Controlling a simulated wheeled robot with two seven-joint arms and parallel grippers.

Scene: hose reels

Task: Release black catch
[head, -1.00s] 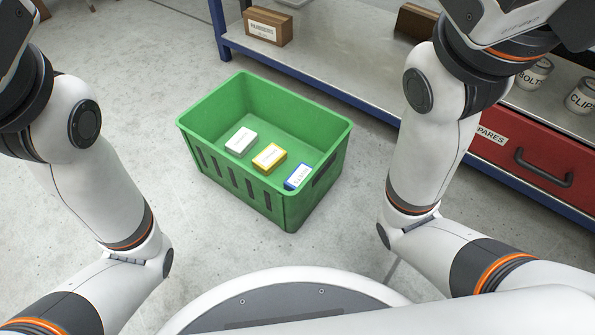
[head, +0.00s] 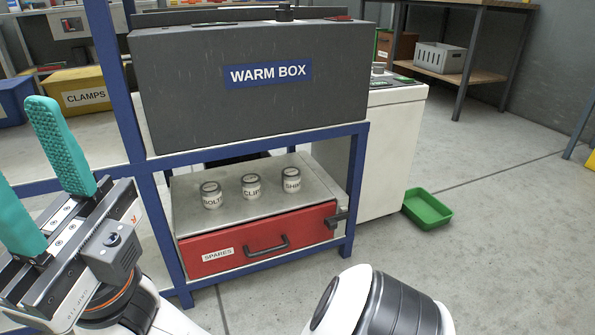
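A black catch (head: 337,219) sits at the right end of the red drawer (head: 250,244), by the blue frame post in the head view. The drawer looks shut; it has a dark handle and a label reading SPARES. My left gripper (head: 21,142) is at the left edge of the view, with its teal fingers spread and nothing seen between them. It is well to the left of the catch and apart from the drawer. My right gripper is out of view; only a white and grey part of my arm shows at the bottom.
Three labelled jars (head: 251,187) stand on the shelf above the drawer. A dark grey WARM BOX (head: 250,110) sits on the upper level of the blue frame. A white cabinet (head: 385,150) stands right of it, with a green tray (head: 427,208) on the floor.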

